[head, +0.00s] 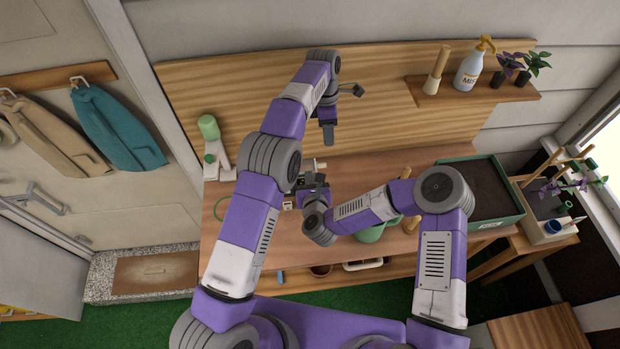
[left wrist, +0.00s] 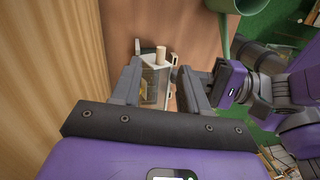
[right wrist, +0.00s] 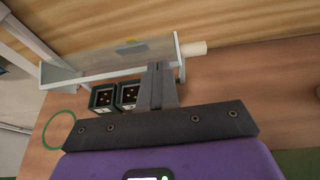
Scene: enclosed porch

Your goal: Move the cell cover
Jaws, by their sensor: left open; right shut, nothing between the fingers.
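A clear-panelled, pale-framed piece, which looks like the cell cover (right wrist: 120,60), lies on the wooden bench in the right wrist view, with a pale wooden knob (right wrist: 193,48) at its right end. Two small dark square cells (right wrist: 115,97) sit just in front of it. My left gripper (head: 328,140) is open above the bench; in the left wrist view the cover (left wrist: 153,82) and its knob (left wrist: 160,52) show between the spread fingers, and I cannot tell whether they touch. My right gripper (right wrist: 157,85) is shut and empty, close in front of the cover. In the head view my arms hide most of it.
A green ring (head: 221,208) lies on the bench left of the cells. A soil-filled green tray (head: 500,219) is at the right. A green watering can (left wrist: 222,8) is near my right arm.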

